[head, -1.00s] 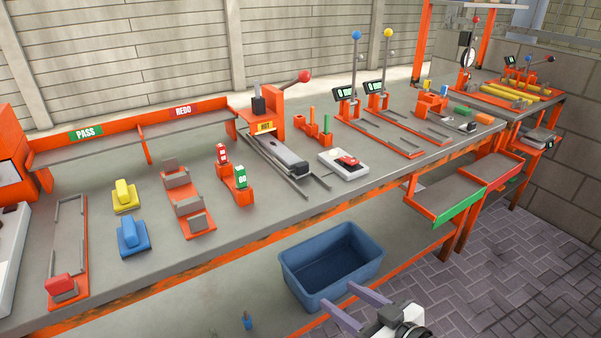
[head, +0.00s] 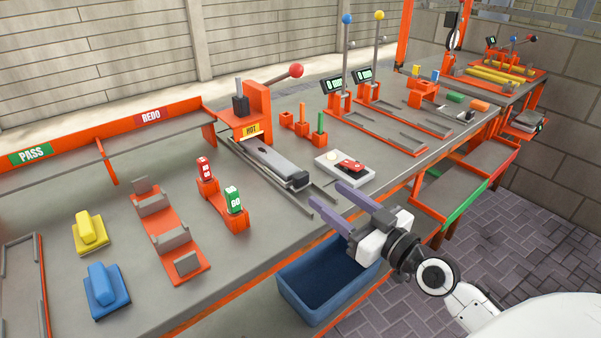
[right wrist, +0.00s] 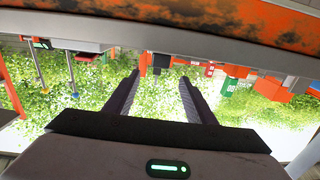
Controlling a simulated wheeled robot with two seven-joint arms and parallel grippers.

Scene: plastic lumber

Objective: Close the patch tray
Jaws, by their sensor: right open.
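A small white tray (head: 328,162) lies on the bench, right of the hot press; a red piece (head: 350,166) sits on it with a small pale disc beside it. It looks like the patch tray, but I cannot be sure. No lid shows clearly. My right gripper (head: 326,194) is open and empty at the bench's front edge, just in front of this tray, fingers pointing left and inward. It is apart from the tray. In the right wrist view, both dark fingers (right wrist: 160,90) are spread with nothing between them. My left gripper is not in view.
The hot press (head: 258,110) has a grey bar (head: 275,163) on rails at its front. A red block (head: 205,168) and a green block (head: 233,200) stand left of it. A blue bin (head: 300,290) is below my right gripper. The bench front strip between is clear.

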